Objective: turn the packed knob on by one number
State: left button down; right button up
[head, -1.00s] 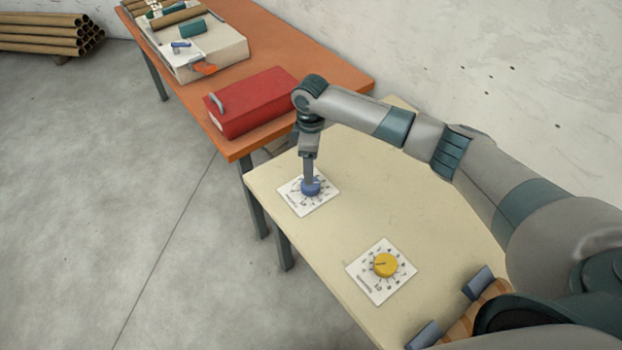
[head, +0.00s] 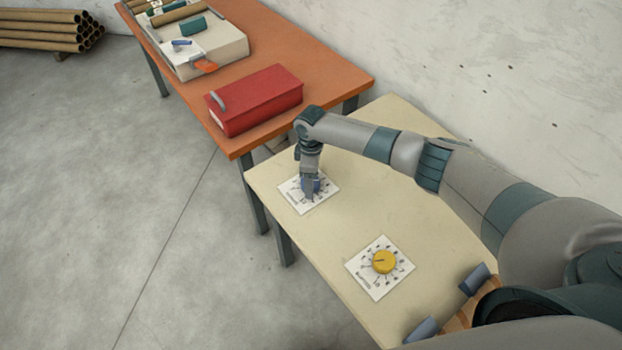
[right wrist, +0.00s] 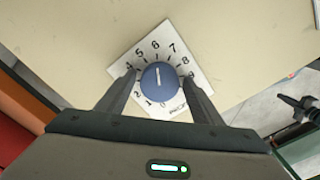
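A blue knob (head: 316,184) sits on a white dial card (head: 294,203) near the far left edge of the cream table. In the right wrist view the blue knob (right wrist: 160,83) shows a white pointer line aimed at about 6 on its card (right wrist: 203,84). My right gripper (head: 311,190) is down over this knob. In the right wrist view its fingers (right wrist: 159,76) stand apart on either side of the knob, with small gaps visible. A yellow knob (head: 384,262) sits on a second card (head: 375,290), nearer.
The cream table (head: 330,245) is clear between the cards. A red box (head: 255,100) stands on the orange table (head: 310,68) beyond.

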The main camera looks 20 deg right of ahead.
jog(key=c, duration=0.8)
jog(key=shift+a+r+m+p, duration=0.1)
jog(key=shift+r+m+p, duration=0.05)
jog(key=shift+m+p, duration=1.45)
jog(key=shift+m, duration=1.3)
jog(key=shift+p, duration=0.3)
jog(key=o, duration=1)
jog(key=shift+o, duration=0.2)
